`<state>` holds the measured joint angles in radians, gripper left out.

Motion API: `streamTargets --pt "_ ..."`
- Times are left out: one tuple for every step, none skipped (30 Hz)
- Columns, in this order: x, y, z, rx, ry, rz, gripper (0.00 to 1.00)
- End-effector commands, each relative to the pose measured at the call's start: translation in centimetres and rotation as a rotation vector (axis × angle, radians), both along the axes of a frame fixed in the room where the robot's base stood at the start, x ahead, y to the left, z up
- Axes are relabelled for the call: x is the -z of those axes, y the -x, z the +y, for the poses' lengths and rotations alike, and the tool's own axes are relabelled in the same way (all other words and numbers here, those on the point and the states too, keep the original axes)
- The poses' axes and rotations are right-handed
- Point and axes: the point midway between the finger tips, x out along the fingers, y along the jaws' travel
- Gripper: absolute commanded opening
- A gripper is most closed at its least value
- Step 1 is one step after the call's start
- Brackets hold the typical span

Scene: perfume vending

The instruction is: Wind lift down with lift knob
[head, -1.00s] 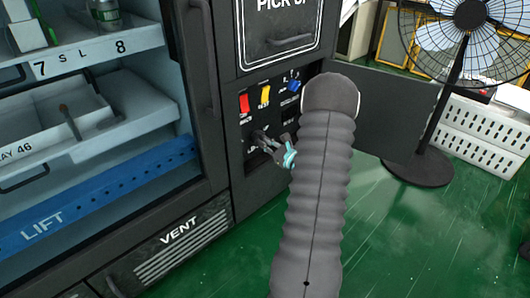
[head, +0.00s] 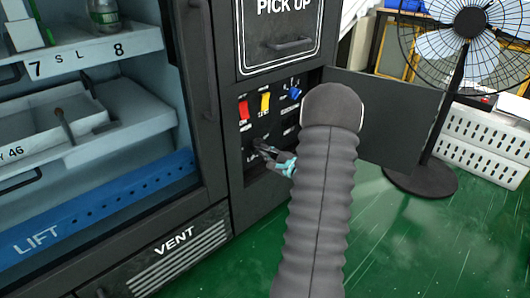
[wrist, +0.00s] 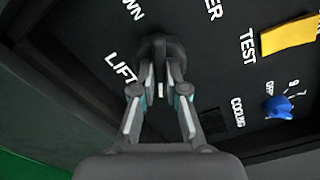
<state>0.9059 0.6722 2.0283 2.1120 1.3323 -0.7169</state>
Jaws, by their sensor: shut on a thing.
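The lift knob (wrist: 158,48) is a dark round knob beside the word LIFT on the black control panel. In the wrist view my gripper (wrist: 161,85) is shut on this knob, with a finger on each side of it. In the head view my gripper (head: 265,155) reaches the lower left of the panel, and the knob is mostly hidden by the fingers. The blue lift bar (head: 110,205), marked LIFT, lies low behind the machine's glass front, below the tray labelled 46.
The panel also carries a red switch (head: 244,112), a yellow switch (head: 265,104) and a blue knob (head: 294,91). The panel's open door (head: 395,120) stands to the right of my arm. A black fan (head: 420,178) and white crates stand farther right on green floor.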

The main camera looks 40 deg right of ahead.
Motion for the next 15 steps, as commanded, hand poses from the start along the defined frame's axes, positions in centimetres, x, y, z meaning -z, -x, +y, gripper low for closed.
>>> streamTargets --pt "0.09 0.05 0.01 0.000 0.023 0.000 0.00" --pt "0.09 0.05 0.01 0.000 0.036 -0.001 0.00" --pt "0.09 0.05 0.01 0.000 0.053 -0.003 0.00" --pt "0.09 0.05 0.01 0.000 0.063 -0.004 0.00" --pt "0.09 0.05 0.01 0.000 0.074 -0.004 0.00" --pt "0.10 0.05 0.02 0.000 0.086 -0.005 0.00" --pt "0.10 0.05 0.02 0.000 0.093 -0.006 0.00" --pt "0.10 0.05 0.02 0.000 0.100 -0.006 0.00" --pt "0.10 0.05 0.02 0.000 0.108 -0.007 0.00" --pt "0.10 0.05 0.02 0.000 0.113 -0.007 0.00" --pt "0.10 0.05 0.02 0.000 0.116 -0.008 0.00" --pt "0.10 0.05 0.02 0.000 0.120 -0.008 0.00" --pt "0.11 0.05 0.01 0.000 0.122 -0.008 0.00" --pt "0.12 0.05 0.01 0.000 0.124 -0.008 0.00" --pt "0.12 0.05 0.01 0.000 0.125 -0.008 0.00"
